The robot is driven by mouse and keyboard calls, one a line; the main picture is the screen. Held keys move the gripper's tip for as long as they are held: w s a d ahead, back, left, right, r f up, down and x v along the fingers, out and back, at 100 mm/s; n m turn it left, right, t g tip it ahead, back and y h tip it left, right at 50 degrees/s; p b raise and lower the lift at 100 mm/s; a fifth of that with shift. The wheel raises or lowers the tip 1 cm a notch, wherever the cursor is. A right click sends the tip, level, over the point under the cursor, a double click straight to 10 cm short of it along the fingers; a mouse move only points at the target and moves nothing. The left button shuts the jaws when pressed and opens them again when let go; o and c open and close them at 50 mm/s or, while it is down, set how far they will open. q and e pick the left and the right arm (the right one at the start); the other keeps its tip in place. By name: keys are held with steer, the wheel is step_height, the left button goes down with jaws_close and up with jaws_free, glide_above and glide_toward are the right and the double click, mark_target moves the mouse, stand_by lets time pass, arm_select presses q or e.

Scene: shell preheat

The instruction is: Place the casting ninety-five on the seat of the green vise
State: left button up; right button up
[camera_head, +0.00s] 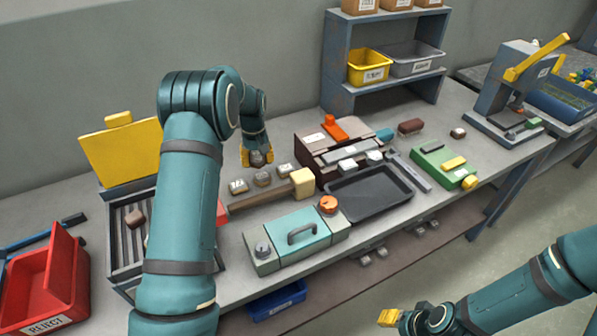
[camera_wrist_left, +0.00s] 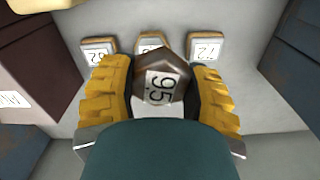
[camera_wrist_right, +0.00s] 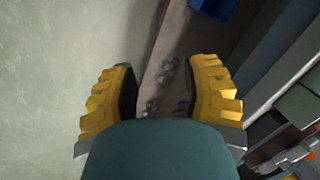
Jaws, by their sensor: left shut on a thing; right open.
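The casting ninety-five (camera_wrist_left: 158,85) is a brown, many-sided block with a white "95" label. My left gripper (camera_wrist_left: 165,90) is shut on it, with a yellow finger on each side. In the head view this gripper (camera_head: 257,158) holds the casting (camera_head: 258,159) above a row of castings at the back of the bench. The green vise (camera_head: 434,160) is on the bench to the right, with a yellow block (camera_head: 454,163) on it and a yellow knob at its front. My right gripper (camera_wrist_right: 165,100) is open and empty, in front of the bench at low right in the head view (camera_head: 390,318).
Three labelled castings (camera_head: 238,186) lie in a row below the left gripper. A black tray (camera_head: 370,195), a brown machine with an orange handle (camera_head: 334,128) and a teal-lidded box (camera_head: 298,237) stand between there and the vise. A shelf (camera_head: 338,60) rises behind.

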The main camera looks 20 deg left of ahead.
mark_target(228, 181)
arm_select(q)
steer(key=s+a+n, duration=0.2)
steer(key=a, duration=1)
step_height(228, 181, down, 10)
steer(key=shift+d+f+b, duration=0.15)
steer(key=shift+f+b, duration=0.05)
steer(key=shift+b, duration=0.55)
arm_select(e)
steer(key=shift+s+a+f, duration=0.15)
steer(key=shift+s+f, duration=0.2)
steer(key=shift+s, duration=0.15)
steer(key=shift+s+a+f, duration=0.15)
steer(key=shift+s+f, duration=0.15)
steer(key=shift+s, duration=0.2)
arm_select(q)
steer(key=shift+f, duration=0.2)
steer(key=o, duration=1.2)
arm_select(e)
steer(key=shift+f, duration=0.15)
arm_select(q)
steer(key=shift+r, duration=0.1)
